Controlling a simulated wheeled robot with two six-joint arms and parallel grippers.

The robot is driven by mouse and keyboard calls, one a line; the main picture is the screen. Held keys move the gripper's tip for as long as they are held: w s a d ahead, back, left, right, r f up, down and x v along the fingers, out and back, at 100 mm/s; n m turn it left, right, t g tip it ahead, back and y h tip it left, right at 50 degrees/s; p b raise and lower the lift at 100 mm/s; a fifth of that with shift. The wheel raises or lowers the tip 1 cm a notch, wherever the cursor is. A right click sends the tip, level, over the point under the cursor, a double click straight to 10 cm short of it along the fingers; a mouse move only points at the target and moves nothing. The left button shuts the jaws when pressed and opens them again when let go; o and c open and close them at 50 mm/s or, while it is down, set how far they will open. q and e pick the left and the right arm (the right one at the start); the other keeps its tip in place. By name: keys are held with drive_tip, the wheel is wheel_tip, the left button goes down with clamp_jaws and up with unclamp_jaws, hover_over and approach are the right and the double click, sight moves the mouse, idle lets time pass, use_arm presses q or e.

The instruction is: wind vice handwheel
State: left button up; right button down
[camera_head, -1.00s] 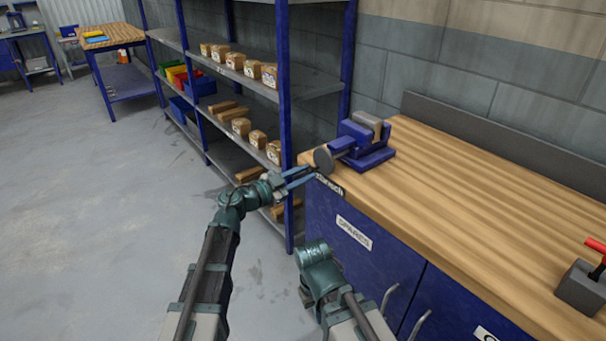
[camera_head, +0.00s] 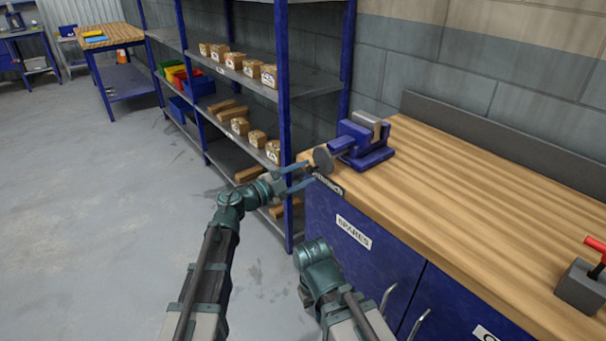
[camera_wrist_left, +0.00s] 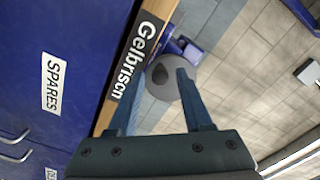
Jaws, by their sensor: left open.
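A blue vice (camera_head: 362,142) with a grey jaw block stands on the wooden bench top at its far left corner. Its grey round handwheel (camera_head: 323,159) faces the left end of the bench, with a dark handle knob near its lower edge. My left gripper (camera_head: 308,175) is open just in front of the handwheel. In the left wrist view the handwheel (camera_wrist_left: 178,84) and its dark knob (camera_wrist_left: 160,74) lie ahead between the two spread fingers (camera_wrist_left: 158,88); contact cannot be told. My right arm shows at the bottom middle, but its gripper fingers cannot be made out.
The bench (camera_head: 470,200) has a blue cabinet front with a "SPARES" label and metal handles. A grey block with a red handle (camera_head: 580,285) sits at its right. Blue shelving (camera_head: 285,120) with boxes stands close behind my left gripper. Floor at left is clear.

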use_arm(q)
drive_tip(key=shift+m, duration=0.6)
drive_tip(key=m, duration=0.8)
drive_tip(key=shift+m, duration=0.3)
drive_tip(key=m, duration=0.5)
drive_tip(key=m, duration=0.4)
drive_tip(key=shift+m, duration=0.3)
